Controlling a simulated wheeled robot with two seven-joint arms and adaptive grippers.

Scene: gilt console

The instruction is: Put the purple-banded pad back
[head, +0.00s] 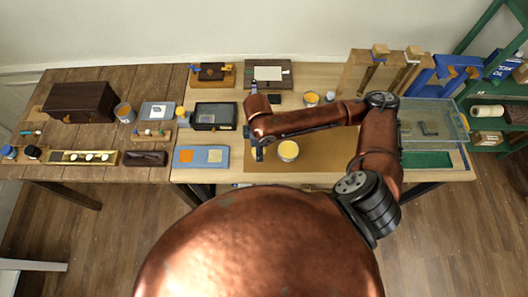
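I cannot make out a purple band on anything in the head view. My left gripper is out of view.
A yellow-topped tin (288,150) stands close to the right of my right gripper. A dark open box (214,117) is behind the blue tray. The brown mat (325,165) has free room right of the tin. A clear panel (432,122) stands at the right.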

